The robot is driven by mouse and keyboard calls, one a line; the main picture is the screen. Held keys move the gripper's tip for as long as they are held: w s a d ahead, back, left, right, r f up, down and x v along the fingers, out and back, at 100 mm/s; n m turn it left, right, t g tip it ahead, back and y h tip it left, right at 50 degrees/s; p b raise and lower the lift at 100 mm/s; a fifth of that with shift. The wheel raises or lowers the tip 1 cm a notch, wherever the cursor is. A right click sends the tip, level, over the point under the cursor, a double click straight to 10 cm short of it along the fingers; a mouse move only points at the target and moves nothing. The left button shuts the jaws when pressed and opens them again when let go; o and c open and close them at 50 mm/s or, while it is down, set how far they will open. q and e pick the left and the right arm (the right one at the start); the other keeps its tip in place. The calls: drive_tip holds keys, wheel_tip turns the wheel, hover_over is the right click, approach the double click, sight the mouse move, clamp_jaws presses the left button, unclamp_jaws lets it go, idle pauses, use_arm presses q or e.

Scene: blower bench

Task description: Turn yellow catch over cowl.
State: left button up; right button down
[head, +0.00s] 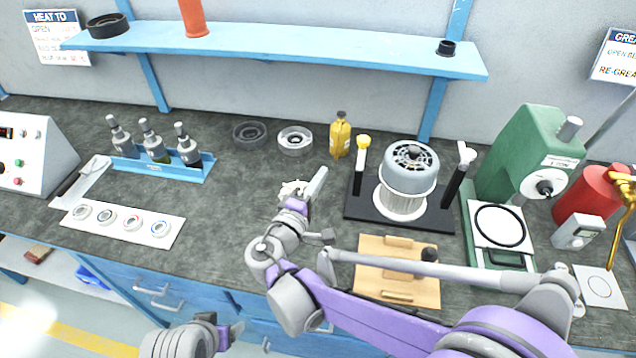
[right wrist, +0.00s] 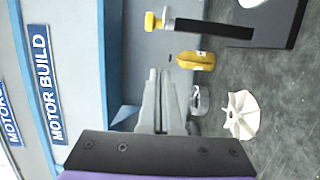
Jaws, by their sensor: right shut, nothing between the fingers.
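The yellow catch (head: 363,142) tops a black post at the left of the blower. It stands upright beside the grey cowl (head: 409,172), apart from the cowl's top. In the right wrist view the yellow catch (right wrist: 152,21) shows at the top, with its black post. The cowl sits on a white ring on a black base. My right gripper (head: 320,175) is shut and empty, left of the post and apart from it; its fingers (right wrist: 160,92) show in the right wrist view. My left gripper (head: 234,334) is partly in view at the bottom edge; its jaws are unclear.
A white-tipped catch (head: 466,152) stands right of the cowl. A yellow bottle (head: 340,137) stands behind the post. A white impeller (right wrist: 240,115) lies by my right gripper. A wooden block (head: 375,250) lies in front of the base, and a green press (head: 525,150) stands to the right.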

sight(362, 152)
drive_tip(key=w+d, duration=0.3)
drive_tip(key=d, duration=0.3)
drive_tip(key=shift+w+d, duration=0.25)
drive_tip(key=shift+w, duration=0.15)
drive_tip(key=shift+s+d+y, duration=0.1)
drive_tip(key=shift+y, duration=0.2)
drive_tip(key=shift+s+d+n+t+y+p, duration=0.1)
drive_tip(key=shift+d+n+t+y+p, duration=0.05)
drive_tip(key=shift+n+t+y+p, duration=0.2)
